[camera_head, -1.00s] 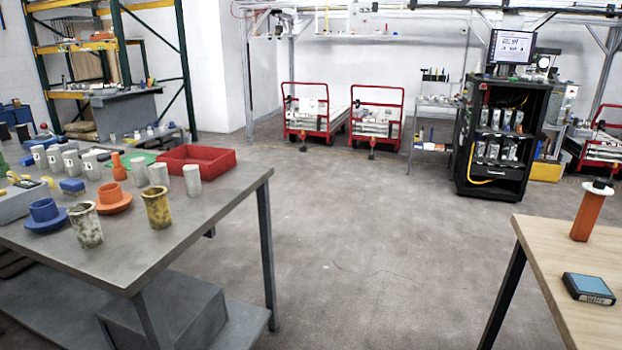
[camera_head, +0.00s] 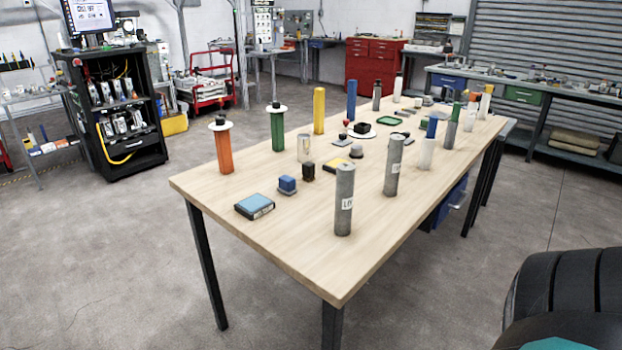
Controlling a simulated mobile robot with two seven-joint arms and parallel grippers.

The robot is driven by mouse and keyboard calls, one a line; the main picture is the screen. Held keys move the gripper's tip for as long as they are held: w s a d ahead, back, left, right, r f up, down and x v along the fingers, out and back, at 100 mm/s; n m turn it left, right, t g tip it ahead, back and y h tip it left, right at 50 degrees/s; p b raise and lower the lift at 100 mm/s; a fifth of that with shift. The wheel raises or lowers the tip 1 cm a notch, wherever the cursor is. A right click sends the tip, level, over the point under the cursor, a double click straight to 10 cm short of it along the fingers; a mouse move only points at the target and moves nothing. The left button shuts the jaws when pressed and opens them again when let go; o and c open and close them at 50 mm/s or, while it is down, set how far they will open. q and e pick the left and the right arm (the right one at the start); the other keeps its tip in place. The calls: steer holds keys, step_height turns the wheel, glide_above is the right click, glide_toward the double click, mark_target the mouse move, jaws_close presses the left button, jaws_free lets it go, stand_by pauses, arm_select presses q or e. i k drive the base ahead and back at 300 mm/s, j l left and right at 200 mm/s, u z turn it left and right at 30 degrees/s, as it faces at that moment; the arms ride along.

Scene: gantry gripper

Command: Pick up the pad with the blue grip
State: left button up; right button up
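A small pad with a blue block-shaped grip (camera_head: 287,184) and a thin grey base sits near the left end of the wooden table (camera_head: 225,187). A flat dark box with a light blue top (camera_head: 255,206) lies just in front and to the left of it. A small dark block (camera_head: 308,172) stands close behind it to the right. Neither of my grippers is in view.
Grey cylinders (camera_head: 344,200) stand toward the front edge. Orange (camera_head: 224,150), green (camera_head: 277,130) and yellow (camera_head: 319,110) cylinders stand along the back. A black cabinet (camera_head: 117,150) is at left.

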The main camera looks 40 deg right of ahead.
mark_target(286, 184)
steer(key=i+j+z, duration=0.1)
steer(key=z, duration=0.35)
steer(key=i+j+z, duration=0.15)
steer(key=z, duration=0.25)
steer(key=j+z, duration=0.2)
steer(key=z, duration=0.25)
steer(key=i+j+z, duration=0.1)
steer(key=z, duration=0.25)
steer(key=i+j+z, duration=0.1)
steer(key=j+z, duration=0.6)
steer(key=i+j+z, duration=0.1)
steer(key=j+z, duration=0.65)
